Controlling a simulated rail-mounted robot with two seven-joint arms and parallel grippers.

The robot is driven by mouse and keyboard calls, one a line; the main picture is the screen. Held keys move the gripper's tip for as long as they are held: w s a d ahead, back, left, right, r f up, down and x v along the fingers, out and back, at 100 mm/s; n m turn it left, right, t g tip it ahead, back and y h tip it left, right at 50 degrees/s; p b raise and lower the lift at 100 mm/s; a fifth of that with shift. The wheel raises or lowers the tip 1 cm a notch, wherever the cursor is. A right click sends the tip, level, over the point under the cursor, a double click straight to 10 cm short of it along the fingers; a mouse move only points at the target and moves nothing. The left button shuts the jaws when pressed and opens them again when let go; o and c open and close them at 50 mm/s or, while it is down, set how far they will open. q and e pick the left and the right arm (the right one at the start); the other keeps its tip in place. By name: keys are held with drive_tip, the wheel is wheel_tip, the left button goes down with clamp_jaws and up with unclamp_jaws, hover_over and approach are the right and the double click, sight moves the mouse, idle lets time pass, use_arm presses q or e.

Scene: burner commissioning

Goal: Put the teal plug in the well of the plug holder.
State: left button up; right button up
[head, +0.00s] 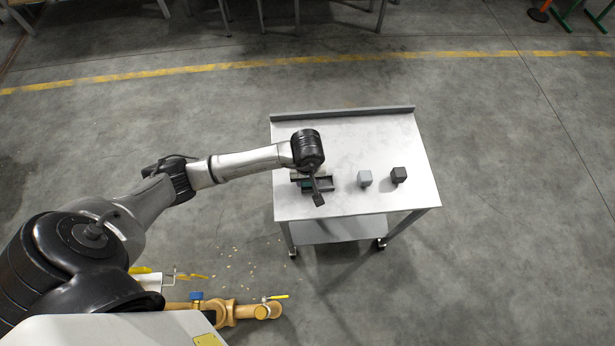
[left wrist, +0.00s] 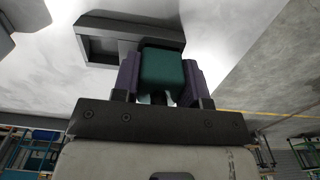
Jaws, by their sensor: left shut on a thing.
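The teal plug (left wrist: 162,70) is held between the two purple-padded fingers of my left gripper (left wrist: 160,82) in the left wrist view. In the head view, a small bit of the plug (head: 307,184) shows beside my left gripper (head: 316,190), over the table. The plug holder (left wrist: 105,42) is a dark grey block with a rectangular recess; the plug covers part of its right side. In the head view the holder (head: 326,183) is partly hidden by the gripper. I cannot tell whether the plug touches the holder. My right gripper is not in view.
On the wheeled metal table (head: 350,140), a light grey block (head: 364,178) and a dark block (head: 399,175) stand right of the holder. The table has a raised back edge (head: 345,112). Brass piping (head: 235,311) with yellow handles lies at the bottom. The table's back half is clear.

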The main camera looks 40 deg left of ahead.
use_arm(q)
drive_tip(key=o, duration=1.2)
wheel_tip(320, 180, up, 12)
drive_tip(key=shift+r+p, duration=0.1)
drive_tip(key=shift+p, duration=1.15)
